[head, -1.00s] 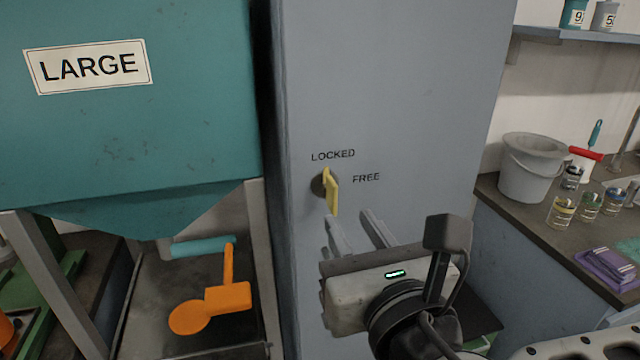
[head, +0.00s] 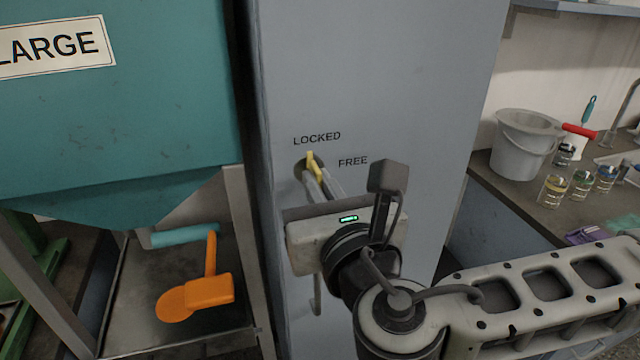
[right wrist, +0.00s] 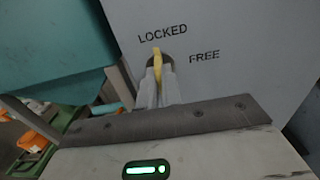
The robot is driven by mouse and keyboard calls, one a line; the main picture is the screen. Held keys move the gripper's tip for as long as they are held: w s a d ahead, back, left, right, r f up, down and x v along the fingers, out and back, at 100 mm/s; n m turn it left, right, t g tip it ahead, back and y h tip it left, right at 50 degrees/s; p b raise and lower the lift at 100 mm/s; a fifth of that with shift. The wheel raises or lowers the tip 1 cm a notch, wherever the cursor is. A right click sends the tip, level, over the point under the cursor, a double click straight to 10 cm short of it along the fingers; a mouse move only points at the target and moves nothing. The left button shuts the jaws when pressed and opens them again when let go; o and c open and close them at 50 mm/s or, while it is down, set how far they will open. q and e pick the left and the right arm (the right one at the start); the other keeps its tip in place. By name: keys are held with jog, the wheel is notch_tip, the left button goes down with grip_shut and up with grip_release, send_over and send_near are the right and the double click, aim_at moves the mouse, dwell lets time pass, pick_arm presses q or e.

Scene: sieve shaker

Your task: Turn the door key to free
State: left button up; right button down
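The yellow door key (head: 311,162) sits in a dark round lock on the grey cabinet front (head: 400,80), below the word LOCKED and left of the word FREE. It stands upright, in line with LOCKED. My right gripper (head: 321,183) is at the key, its two fingers close together on either side of it. In the right wrist view the key (right wrist: 157,62) shows between the fingertips (right wrist: 157,84), which look shut on it. The key's lower part is hidden by the fingers. My left gripper is not in view.
A teal hopper marked LARGE (head: 120,120) stands left of the cabinet, with an orange scoop-like part (head: 208,290) below it. At right, a bench holds a grey bucket (head: 522,145) and several glass jars. Space in front of the cabinet's upper face is free.

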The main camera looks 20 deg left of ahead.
pick_arm(q)
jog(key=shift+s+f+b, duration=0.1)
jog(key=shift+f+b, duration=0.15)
jog(key=shift+b, duration=0.05)
pick_arm(e)
jog(key=shift+m, duration=0.3)
pick_arm(q)
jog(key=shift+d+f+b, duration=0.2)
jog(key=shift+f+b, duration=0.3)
jog(key=shift+b, duration=0.75)
pick_arm(e)
jog(key=m, duration=1.7)
jog(key=shift+w+d+f, duration=0.15)
jog(key=shift+d, duration=0.05)
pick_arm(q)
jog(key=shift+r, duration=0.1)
pick_arm(e)
jog(key=shift+m, duration=0.3)
jog(key=c, duration=1.6)
grip_release()
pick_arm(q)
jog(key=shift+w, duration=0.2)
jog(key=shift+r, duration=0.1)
